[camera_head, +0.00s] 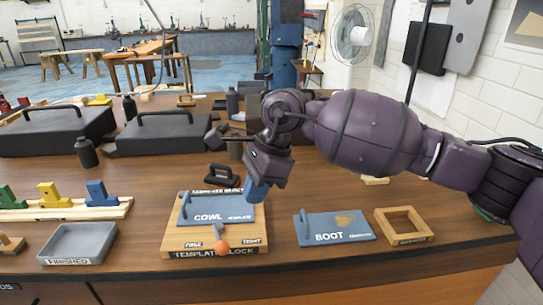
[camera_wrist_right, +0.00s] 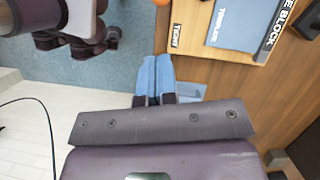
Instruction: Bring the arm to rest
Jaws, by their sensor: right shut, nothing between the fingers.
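My right arm comes in from the right in the head view, raised over the bench. Its gripper (camera_head: 256,190) points down in front of the right part of the template block (camera_head: 215,252), seemingly above it. In the right wrist view the two blue fingers (camera_wrist_right: 157,75) lie together with nothing between them. The blue cowl template (camera_head: 218,207) lies on the block, partly hidden by the gripper. My left gripper is in neither view.
The blue boot template (camera_head: 335,228) and a wooden frame (camera_head: 404,226) lie to the right. A grey FINISHED tray (camera_head: 78,243) and a rack (camera_head: 70,208) with coloured pieces stand left. Dark cases (camera_head: 165,133) stand behind.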

